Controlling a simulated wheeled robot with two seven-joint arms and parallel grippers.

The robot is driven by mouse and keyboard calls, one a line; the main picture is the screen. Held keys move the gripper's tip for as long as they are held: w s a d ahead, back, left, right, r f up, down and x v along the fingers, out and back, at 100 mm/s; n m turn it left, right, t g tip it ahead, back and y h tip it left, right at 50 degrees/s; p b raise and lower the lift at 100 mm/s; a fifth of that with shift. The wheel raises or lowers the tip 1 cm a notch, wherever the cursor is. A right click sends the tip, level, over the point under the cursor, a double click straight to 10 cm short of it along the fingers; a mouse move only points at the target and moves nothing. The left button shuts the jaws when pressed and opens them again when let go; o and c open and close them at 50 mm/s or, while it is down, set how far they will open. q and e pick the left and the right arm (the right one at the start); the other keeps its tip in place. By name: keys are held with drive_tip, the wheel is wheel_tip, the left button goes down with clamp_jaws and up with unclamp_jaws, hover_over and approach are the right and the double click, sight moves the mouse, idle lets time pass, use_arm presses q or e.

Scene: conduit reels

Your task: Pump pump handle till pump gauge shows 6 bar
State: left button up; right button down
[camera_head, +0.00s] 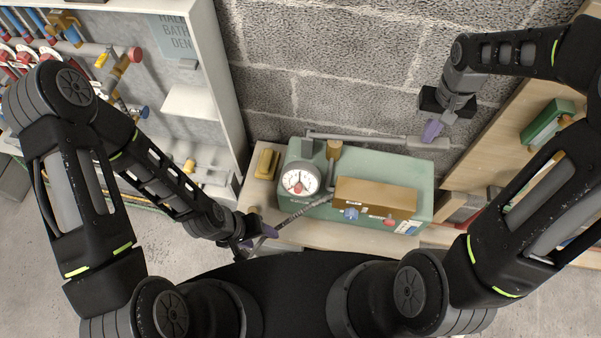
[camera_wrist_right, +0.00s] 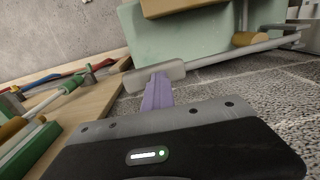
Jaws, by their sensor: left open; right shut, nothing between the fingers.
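The pump is a green box (camera_head: 424,178) on a wooden bench against the block wall. Its round white pump gauge (camera_head: 299,180) faces up at the box's left; the reading is too small to tell. The pump handle (camera_head: 375,138), a grey bar with a thicker light grip, lies along the back of the box. My right gripper (camera_head: 432,131) is shut and empty at the handle's grip end. In the right wrist view its purple fingers (camera_wrist_right: 157,92) meet or overlap the grip (camera_wrist_right: 153,77); contact is uncertain. My left gripper (camera_head: 262,234) is open near the bench's front left.
A brass-coloured block (camera_head: 372,196) with blue and red knobs sits on the pump's front. A grey hose (camera_head: 303,211) runs from the pump towards my left gripper. A yellow block (camera_head: 267,162) stands left of the pump. Shelving with pipes is at left, a wooden rack at right.

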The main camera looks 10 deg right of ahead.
sight(422, 146)
drive_tip(key=shift+r+p, duration=1.8)
drive_tip(key=shift+r, duration=0.85)
drive_tip(key=shift+f, duration=0.15)
drive_tip(key=shift+f+b, duration=2.9)
drive_tip(key=shift+f, duration=0.9)
drive_tip(key=shift+f+b, duration=1.2)
drive_tip(key=shift+f, duration=0.3)
wheel_tip(422, 146, up, 11)
drive_tip(key=p, duration=0.8)
drive_tip(key=shift+p, duration=0.3)
drive_tip(key=shift+f, duration=0.1)
drive_tip(key=shift+f+b, duration=0.95)
drive_tip(key=shift+f, duration=0.3)
